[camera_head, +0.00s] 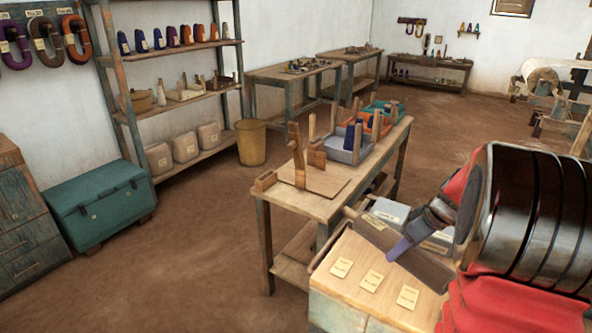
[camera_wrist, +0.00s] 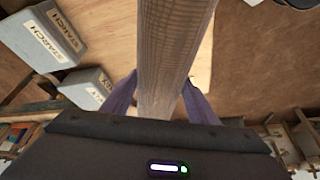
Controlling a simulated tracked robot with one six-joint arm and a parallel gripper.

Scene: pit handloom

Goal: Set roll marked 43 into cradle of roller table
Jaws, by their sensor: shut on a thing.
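A long, pale brown, finely patterned roll (camera_wrist: 165,38) runs up through the middle of the wrist view. The two purple fingers of my gripper (camera_wrist: 161,82) press on it from both sides, and its lower end is hidden behind the dark gripper body. No number can be read on it. A long wooden table (camera_head: 338,205) carries upright wooden posts on a board (camera_head: 318,180); I cannot tell whether this is the cradle.
A wooden top (camera_head: 352,252) with several small label cards is in front. Grey boxes marked starch (camera_wrist: 88,88) are close to my gripper on the left. Coloured trays (camera_head: 348,150) stand on the long table. A teal chest (camera_head: 98,203) is at left, with open brown floor between.

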